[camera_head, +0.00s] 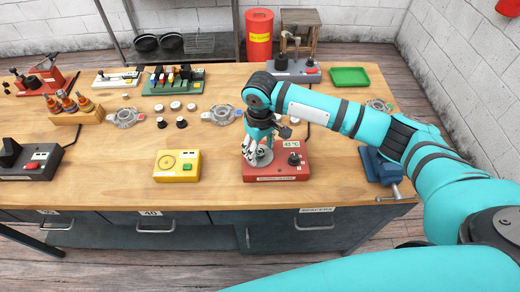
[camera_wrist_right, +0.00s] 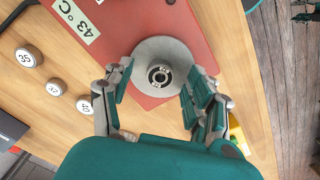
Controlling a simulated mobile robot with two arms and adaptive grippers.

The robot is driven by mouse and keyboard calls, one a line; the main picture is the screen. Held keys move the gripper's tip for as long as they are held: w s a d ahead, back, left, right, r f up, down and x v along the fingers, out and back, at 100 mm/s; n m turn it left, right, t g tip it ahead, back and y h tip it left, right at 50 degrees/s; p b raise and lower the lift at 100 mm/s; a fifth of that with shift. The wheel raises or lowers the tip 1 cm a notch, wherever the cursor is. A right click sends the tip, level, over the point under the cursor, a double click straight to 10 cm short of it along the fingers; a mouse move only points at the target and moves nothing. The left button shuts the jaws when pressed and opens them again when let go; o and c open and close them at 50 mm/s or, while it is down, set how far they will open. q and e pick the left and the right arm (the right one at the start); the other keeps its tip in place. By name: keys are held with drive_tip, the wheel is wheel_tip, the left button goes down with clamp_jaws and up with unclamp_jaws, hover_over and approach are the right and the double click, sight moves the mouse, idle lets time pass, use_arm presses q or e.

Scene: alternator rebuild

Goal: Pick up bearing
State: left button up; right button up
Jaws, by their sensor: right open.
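A red heater box (camera_head: 276,172) with a temperature label stands at the front right of the bench. In the right wrist view its red top (camera_wrist_right: 135,25) carries a grey cone-shaped part (camera_wrist_right: 148,55). A small dark-and-silver ringed part (camera_wrist_right: 160,76), which looks like the bearing, sits at the cone's centre. My right gripper (camera_head: 256,157) is just above the heater, partly hiding the cone. In the right wrist view the fingers of the right gripper (camera_wrist_right: 160,84) are spread on both sides of the cone, with nothing clamped between them. My left gripper is out of view.
A yellow box (camera_head: 177,166) stands left of the heater, and a blue vise (camera_head: 380,168) to its right. Several small labelled round parts (camera_head: 175,105) and a metal housing (camera_head: 222,115) lie behind. A green tray (camera_head: 350,77) is at the back right.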

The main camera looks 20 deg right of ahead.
drive_tip(key=shift+f, duration=0.25)
clamp_jaws()
drive_tip(key=shift+r, duration=0.15)
